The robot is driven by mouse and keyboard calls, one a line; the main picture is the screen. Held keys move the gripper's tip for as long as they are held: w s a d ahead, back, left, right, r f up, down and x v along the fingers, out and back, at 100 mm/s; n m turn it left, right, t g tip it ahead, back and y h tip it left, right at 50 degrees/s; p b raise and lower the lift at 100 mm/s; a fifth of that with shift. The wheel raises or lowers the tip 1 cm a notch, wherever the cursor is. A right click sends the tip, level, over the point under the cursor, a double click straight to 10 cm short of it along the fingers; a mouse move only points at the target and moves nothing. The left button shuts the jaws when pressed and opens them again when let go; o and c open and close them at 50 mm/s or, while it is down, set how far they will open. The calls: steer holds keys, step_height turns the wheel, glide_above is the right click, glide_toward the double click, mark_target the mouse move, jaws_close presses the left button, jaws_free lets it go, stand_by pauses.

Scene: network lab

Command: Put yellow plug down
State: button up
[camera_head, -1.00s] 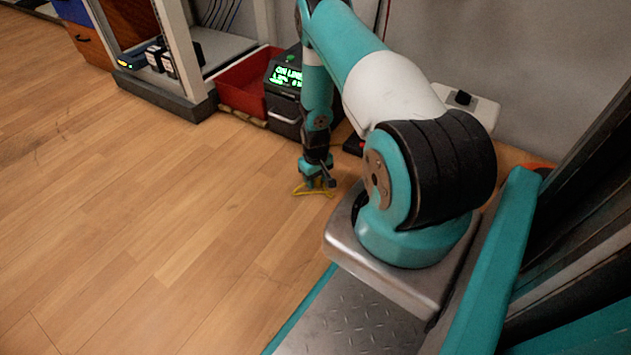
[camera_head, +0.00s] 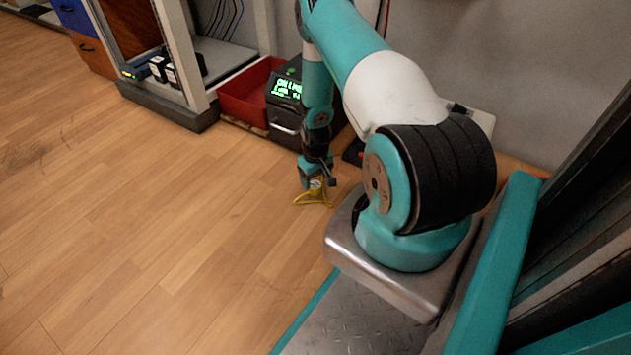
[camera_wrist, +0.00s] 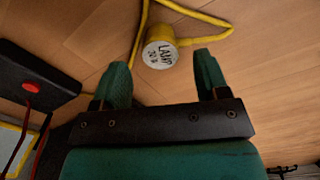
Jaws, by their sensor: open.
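The yellow plug with its yellow cord (camera_head: 314,199) is on or close to the wooden floor, just below my gripper (camera_head: 318,186) in the head view. In the wrist view the plug (camera_wrist: 160,54) shows a round pale end with dark lettering, and its yellow cord (camera_wrist: 205,17) bends away on both sides. My gripper (camera_wrist: 160,80) is open there, with its two green fingers apart. The plug appears between and just past the fingertips. Whether either finger touches it cannot be told.
A black box with a lit green display (camera_head: 287,95) and a red bin (camera_head: 243,95) stand behind the arm. A rack frame (camera_head: 190,70) is to their left. A black box with a red knob (camera_wrist: 32,80) is at left in the wrist view. Open floor (camera_head: 130,220) lies to the left.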

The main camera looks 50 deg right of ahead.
mark_target(316, 185)
steer(key=w+a+r+n+p, duration=0.1)
steer(key=w+a+r, duration=0.25)
steer(key=r, duration=0.45)
steer(key=w+a+r+n+t+y+p, duration=0.15)
steer(key=a+r, duration=0.25)
steer(key=r, duration=0.4)
steer(key=w+a+r+p, duration=0.1)
steer(key=w+a+r, duration=0.25)
steer(key=r, duration=0.35)
steer(key=s+a+r+n, duration=0.2)
steer(key=a+r, duration=0.9)
steer(key=s+a+r+n+y, duration=0.2)
steer(key=s+a+r, duration=0.5)
steer(key=a+r, duration=0.2)
steer(key=s+a+r+n, duration=0.2)
steer(key=s+a+r, duration=0.1)
steer(key=s, duration=0.4)
steer(key=s+a+r+n+g, duration=0.1)
steer(key=s+a+r+n, duration=0.1)
steer(key=s, duration=0.5)
steer(key=shift+s+a+r+y, duration=0.35)
steer(key=shift+a+r, duration=0.5)
steer(key=shift+a, duration=0.4)
steer(key=shift+g, duration=0.25)
